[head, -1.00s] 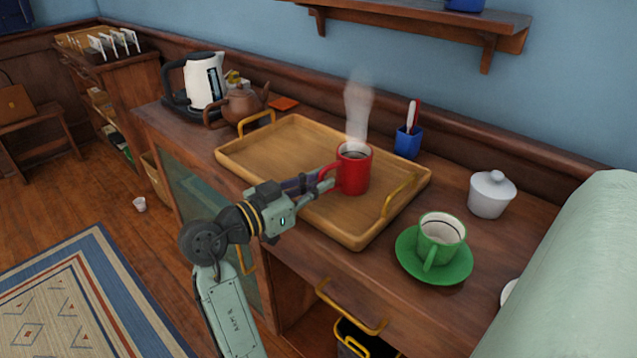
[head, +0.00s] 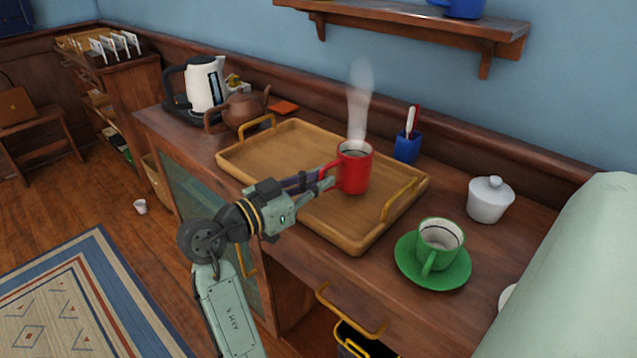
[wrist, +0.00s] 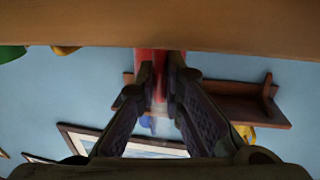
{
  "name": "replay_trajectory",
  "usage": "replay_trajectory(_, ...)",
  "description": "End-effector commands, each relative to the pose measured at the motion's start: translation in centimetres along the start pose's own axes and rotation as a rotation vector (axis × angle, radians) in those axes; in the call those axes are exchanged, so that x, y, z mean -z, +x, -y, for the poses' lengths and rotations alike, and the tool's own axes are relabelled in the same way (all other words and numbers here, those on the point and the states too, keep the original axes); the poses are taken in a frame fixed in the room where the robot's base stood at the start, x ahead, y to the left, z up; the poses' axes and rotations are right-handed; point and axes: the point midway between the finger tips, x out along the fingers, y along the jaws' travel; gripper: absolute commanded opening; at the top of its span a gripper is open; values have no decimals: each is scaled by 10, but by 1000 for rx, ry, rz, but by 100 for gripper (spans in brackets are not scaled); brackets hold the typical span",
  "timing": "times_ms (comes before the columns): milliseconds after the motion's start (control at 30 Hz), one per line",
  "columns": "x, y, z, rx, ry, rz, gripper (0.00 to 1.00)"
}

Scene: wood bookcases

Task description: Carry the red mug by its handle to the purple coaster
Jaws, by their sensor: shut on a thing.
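The red mug (head: 355,172) is upright and steaming, with dark liquid in it, over the right part of the wooden tray (head: 342,238). Whether its base touches the tray is hard to tell. My gripper (head: 326,182) comes in from the left and is shut on the mug's handle. In the wrist view, the fingers (wrist: 160,85) close on a red strip, with the red mug (wrist: 161,58) behind. A purple patch (head: 299,180) shows on the tray just behind my gripper. It may be the coaster, mostly hidden by the gripper.
The tray has raised yellow handles (head: 400,198). Right of it are a green cup on a saucer (head: 433,280) and a white lidded pot (head: 489,200). A blue pen holder (head: 407,147) stands behind, a teapot (head: 243,112) and kettle (head: 204,85) at back left. The tray's left half is clear.

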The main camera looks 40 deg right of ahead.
Motion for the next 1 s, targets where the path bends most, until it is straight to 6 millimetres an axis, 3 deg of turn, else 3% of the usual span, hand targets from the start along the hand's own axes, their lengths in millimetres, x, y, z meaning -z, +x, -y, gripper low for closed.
replay_trajectory(1000,41,0,0,1,1,-3,0)
